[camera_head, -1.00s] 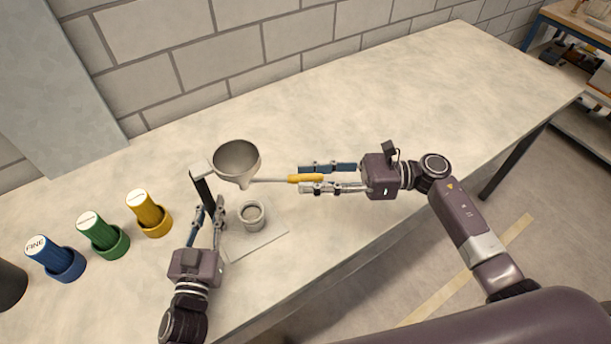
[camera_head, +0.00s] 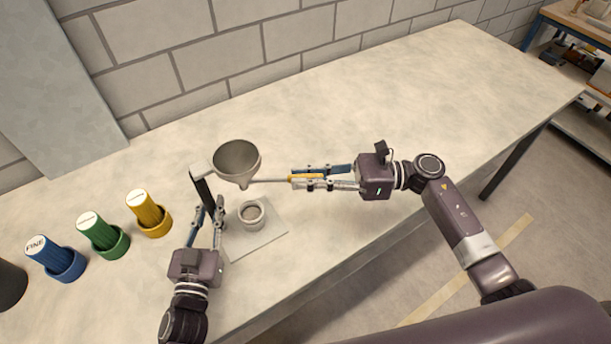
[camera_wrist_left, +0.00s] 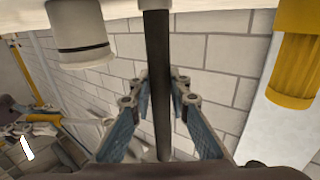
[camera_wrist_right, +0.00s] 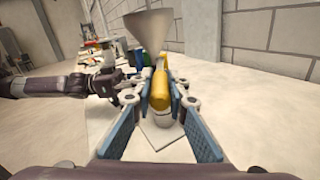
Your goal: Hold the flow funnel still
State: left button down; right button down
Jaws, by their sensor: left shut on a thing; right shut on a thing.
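My right gripper (camera_head: 302,178) is shut on the handle. The right wrist view shows the yellow handle (camera_wrist_right: 159,90) between the fingers and the funnel (camera_wrist_right: 147,27) beyond. My left gripper (camera_head: 208,212) is shut on the dark post, below the funnel. The left wrist view shows the post (camera_wrist_left: 158,70) between the fingers. The funnel's connection to the stand is not clear.
A small grey cup (camera_head: 252,215) stands on a pale plate (camera_head: 262,240), just right of the post. Blue (camera_head: 55,258), green (camera_head: 103,235) and yellow (camera_head: 149,213) containers stand to the left. The table's right side is clear.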

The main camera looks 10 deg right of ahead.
jog(key=shift+w, duration=0.15)
jog(key=shift+w+a+f+n+g, duration=0.1)
jog(key=shift+w+n+g, duration=0.6)
jog(key=shift+g, duration=0.4)
jog(key=shift+w+n+g, duration=0.55)
jog(key=shift+n+g, duration=0.15)
jog(key=shift+g, duration=0.4)
jog(key=shift+w+a+f+n+g, duration=0.1)
jog(key=shift+w+n+g, duration=0.6)
jog(key=shift+g, duration=0.4)
jog(key=shift+d, duration=0.1)
jog(key=c, duration=1.9)
grip_release()
jog(key=shift+r, duration=0.1)
jog(key=shift+r, duration=0.2)
notch_tip(320, 180, up, 10)
jog(key=shift+f, duration=0.15)
